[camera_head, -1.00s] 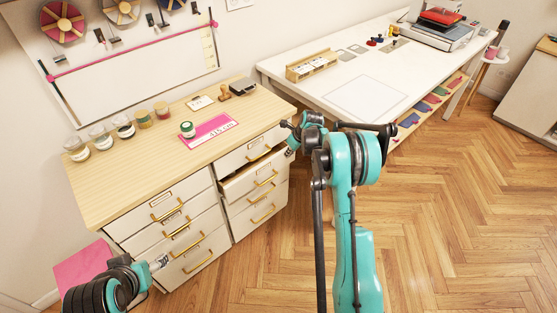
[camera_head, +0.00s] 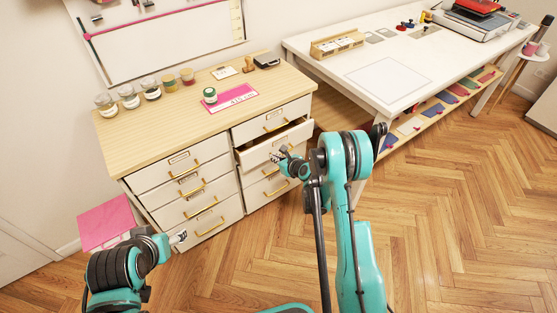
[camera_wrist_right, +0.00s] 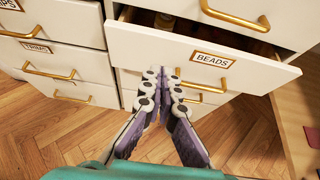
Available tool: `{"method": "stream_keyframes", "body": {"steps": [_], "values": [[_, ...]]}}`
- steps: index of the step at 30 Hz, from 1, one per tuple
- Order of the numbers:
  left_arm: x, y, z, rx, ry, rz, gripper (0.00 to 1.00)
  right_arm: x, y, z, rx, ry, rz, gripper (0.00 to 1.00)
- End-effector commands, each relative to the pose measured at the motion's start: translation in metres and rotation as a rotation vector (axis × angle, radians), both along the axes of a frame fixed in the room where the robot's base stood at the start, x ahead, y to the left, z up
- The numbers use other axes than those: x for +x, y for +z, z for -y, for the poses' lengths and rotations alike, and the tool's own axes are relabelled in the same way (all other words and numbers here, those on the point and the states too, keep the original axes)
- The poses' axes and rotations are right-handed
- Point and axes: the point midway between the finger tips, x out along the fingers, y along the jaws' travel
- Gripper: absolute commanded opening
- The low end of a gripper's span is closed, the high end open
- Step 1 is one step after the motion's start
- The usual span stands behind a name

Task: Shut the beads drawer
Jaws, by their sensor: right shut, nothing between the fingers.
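The beads drawer (camera_head: 296,138) is the second one down in the right column of the white cabinet. It stands partly open, with a dark gap above its front. In the right wrist view its front (camera_wrist_right: 250,74) carries a BEADS label, and something inside shows dimly. My right gripper (camera_head: 279,155) is in front of this drawer. In the right wrist view its fingers (camera_wrist_right: 163,77) are shut and empty, with the tips at the drawer front's lower left; I cannot tell whether they touch. My left gripper (camera_head: 180,237) is low by the cabinet's left column, too small to read.
The cabinet's wooden top (camera_head: 160,122) holds several jars and a pink mat (camera_head: 232,99). The other drawers look closed. A white table (camera_head: 420,75) stands to the right, with a shelf of coloured pieces below. Wood floor in front is clear.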

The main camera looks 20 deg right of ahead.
Motion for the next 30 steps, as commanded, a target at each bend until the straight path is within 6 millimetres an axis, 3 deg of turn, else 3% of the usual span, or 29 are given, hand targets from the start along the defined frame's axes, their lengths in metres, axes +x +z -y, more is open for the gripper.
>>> {"method": "stream_keyframes", "body": {"steps": [1,6,12,30], "values": [[0.0,-0.009,0.0,0.0,0.0,0.0,0.63,0.01,-0.011,-0.004,-0.001,0.003,-0.001,0.0],[0.0,-0.02,0.0,0.0,0.0,0.0,0.63,0.039,-0.028,-0.014,-0.002,0.002,-0.001,0.0],[0.0,-0.03,0.0,0.0,0.0,0.0,0.63,0.065,-0.027,-0.024,-0.001,0.001,-0.002,0.0],[0.0,-0.032,0.0,0.0,0.0,0.0,0.63,0.084,-0.025,-0.031,-0.002,0.002,-0.001,0.0]]}}
